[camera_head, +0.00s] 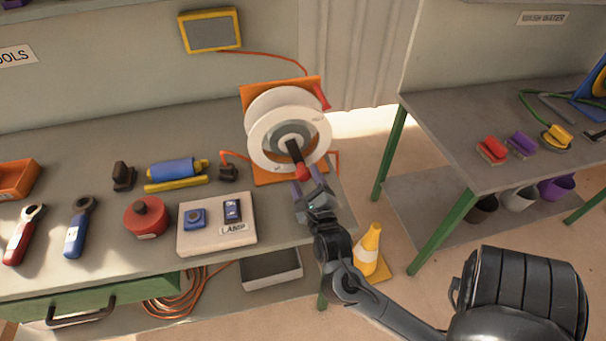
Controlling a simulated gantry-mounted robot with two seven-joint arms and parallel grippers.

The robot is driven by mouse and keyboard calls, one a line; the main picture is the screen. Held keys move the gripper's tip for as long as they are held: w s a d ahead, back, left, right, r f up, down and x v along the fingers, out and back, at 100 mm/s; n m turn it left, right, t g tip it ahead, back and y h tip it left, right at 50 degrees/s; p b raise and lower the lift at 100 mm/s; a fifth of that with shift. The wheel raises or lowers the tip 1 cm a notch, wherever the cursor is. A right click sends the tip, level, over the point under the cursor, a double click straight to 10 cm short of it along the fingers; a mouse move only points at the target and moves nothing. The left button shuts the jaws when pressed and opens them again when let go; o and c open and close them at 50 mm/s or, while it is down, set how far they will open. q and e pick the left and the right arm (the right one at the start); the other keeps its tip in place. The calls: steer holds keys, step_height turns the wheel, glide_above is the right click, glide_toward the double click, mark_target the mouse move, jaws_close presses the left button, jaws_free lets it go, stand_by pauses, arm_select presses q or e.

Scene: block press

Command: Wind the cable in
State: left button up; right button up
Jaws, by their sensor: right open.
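A white cable reel (262,125) stands on an orange frame (262,88) at the back right of the grey workbench. A crank handle with a dark shaft and a red knob (302,172) sticks out from its front. Orange cable (232,155) runs from a dark plug (228,173) on the bench towards the reel, and more orange cable (183,303) lies in loops under the bench. My right gripper (309,188) is open just below the red knob; its fingers point up at it. I cannot tell whether they touch the knob. My left gripper is not in view.
A pale board (216,243) with a blue switch and a lamp button lies at the bench's front. Red tin (147,217), blue torch (172,167) and hand tools (78,228) are to the left. A yellow cone (369,245) stands on the floor beside the bench.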

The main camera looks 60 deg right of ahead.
steer(key=shift+x, duration=1.45)
jaws_close()
